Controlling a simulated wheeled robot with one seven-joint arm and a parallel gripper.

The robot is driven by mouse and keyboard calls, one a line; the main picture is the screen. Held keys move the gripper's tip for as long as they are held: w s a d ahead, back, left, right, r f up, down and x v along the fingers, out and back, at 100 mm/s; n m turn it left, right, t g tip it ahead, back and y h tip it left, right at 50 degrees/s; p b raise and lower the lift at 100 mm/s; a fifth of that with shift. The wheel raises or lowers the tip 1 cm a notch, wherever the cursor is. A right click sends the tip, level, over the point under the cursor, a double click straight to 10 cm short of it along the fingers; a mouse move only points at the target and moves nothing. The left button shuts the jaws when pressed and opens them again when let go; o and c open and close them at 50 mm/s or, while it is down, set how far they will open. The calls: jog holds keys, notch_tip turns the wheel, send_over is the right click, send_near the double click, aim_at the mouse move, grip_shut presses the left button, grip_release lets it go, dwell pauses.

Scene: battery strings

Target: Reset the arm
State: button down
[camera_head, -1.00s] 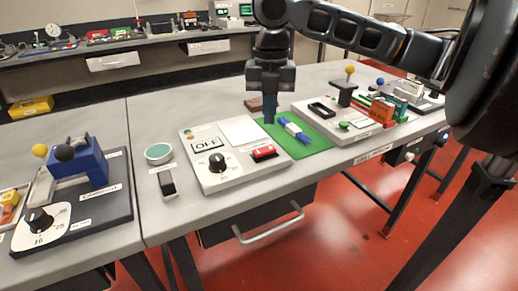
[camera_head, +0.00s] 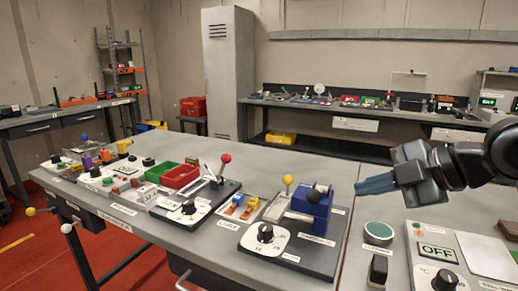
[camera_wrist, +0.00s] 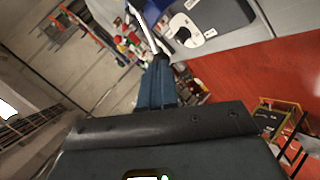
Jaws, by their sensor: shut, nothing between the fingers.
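My gripper (camera_head: 376,184) is at the right of the head view, raised above the bench and pointing left. Its blue fingers are shut together with nothing between them. In the wrist view the shut fingers (camera_wrist: 157,85) show at the centre, with the dark gripper body below. In the head view the fingers are to the right of a blue block device with a yellow-knobbed lever (camera_head: 287,181), apart from it.
The grey bench (camera_head: 330,170) holds a panel marked OFF (camera_head: 437,252), a green round button (camera_head: 378,231), a black dial (camera_head: 265,233), a red-knobbed lever (camera_head: 225,159) and green and red bins (camera_head: 182,176). A tall cabinet (camera_head: 228,70) stands behind. Red floor lies at the left.

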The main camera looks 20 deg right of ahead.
jog(key=w+a+r+m+t+y, duration=0.1)
jog(key=w+a+r+m+t, duration=0.15)
jog(key=a+m+t, duration=0.2)
jog(key=w+a+r+m+t, duration=0.1)
jog(key=w+a+m+t, duration=0.25)
jog(key=a, duration=0.25)
notch_tip(320, 180, down, 4)
jog(key=s+a+m+t+h, duration=0.1)
jog(key=s+a+m+h, duration=0.15)
jog(key=m, duration=0.35)
jog(key=s+a+f+m+g+h, duration=0.1)
jog(key=s+a+f+m+h, duration=0.15)
jog(key=s+f, duration=0.35)
jog(key=s+a+f+m+g+h, duration=0.1)
jog(key=s+a+f+m+h, duration=0.1)
jog(key=s+f+m, duration=0.3)
jog(key=s+d+f+n+g, duration=0.1)
jog(key=s+f+n, duration=0.1)
jog(key=s, duration=1)
jog(key=s+d+f+n+g+y, duration=0.1)
jog(key=s+f, duration=0.3)
jog(key=s, duration=0.9)
jog(key=shift+s+d+f+n, duration=0.2)
jog(key=shift+d+n, duration=0.15)
jog(key=shift+d, duration=0.1)
jog(key=shift+r, duration=0.1)
